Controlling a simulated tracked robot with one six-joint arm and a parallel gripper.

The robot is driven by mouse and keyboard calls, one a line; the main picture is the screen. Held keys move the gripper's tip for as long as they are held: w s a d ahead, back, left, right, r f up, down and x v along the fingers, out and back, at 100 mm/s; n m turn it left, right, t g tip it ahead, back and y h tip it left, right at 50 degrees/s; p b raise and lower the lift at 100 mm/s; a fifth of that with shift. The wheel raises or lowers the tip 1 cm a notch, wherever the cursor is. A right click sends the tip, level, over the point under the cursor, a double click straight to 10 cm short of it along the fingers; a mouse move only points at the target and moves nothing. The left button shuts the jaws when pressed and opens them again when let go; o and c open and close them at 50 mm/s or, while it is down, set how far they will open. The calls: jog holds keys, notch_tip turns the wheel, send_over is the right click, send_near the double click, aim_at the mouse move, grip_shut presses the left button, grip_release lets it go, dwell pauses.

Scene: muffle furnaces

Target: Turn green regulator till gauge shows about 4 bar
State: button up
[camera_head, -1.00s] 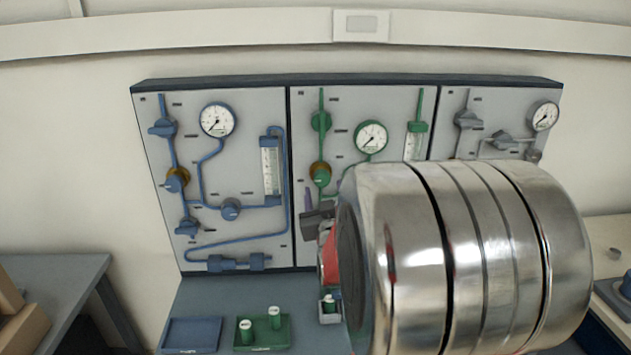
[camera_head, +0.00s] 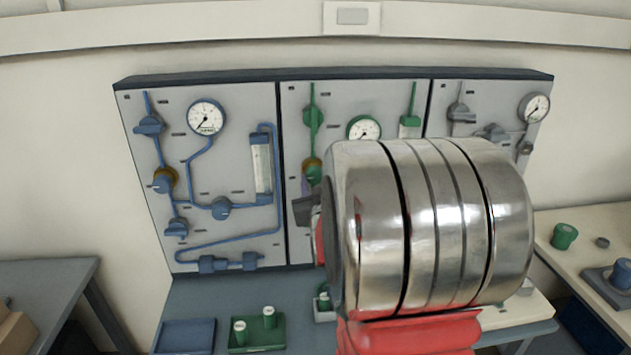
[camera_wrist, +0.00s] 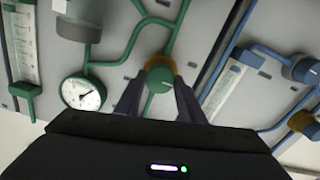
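The green regulator (camera_head: 313,173) is a green knob with a brass-coloured collar on the middle panel. In the wrist view its knob (camera_wrist: 159,79) sits between the tips of my gripper (camera_wrist: 158,92). The two dark fingers are apart, one on each side; I cannot tell whether they touch it. In the head view my gripper (camera_head: 304,210) shows as a dark shape just below the regulator. The green-rimmed gauge (camera_head: 364,126) is partly hidden by my arm there. It shows whole in the wrist view (camera_wrist: 82,93), but its scale is too small to read.
A blue-piped panel with its own gauge (camera_head: 207,117) is at left; a grey-piped one with a gauge (camera_head: 534,107) is at right. A green tray (camera_head: 257,347) with small green-and-white parts and a blue tray (camera_head: 186,337) lie on the bench below.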

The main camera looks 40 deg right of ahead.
jog(key=c, duration=0.5)
jog(key=shift+m, duration=0.4)
jog(key=m, duration=0.9)
jog(key=shift+f+m, duration=0.1)
jog(key=shift+m, duration=0.3)
jog(key=m, duration=0.5)
jog(key=shift+f+m, duration=0.1)
jog(key=shift+m, duration=0.2)
jog(key=m, duration=0.5)
jog(key=shift+s+f, duration=0.1)
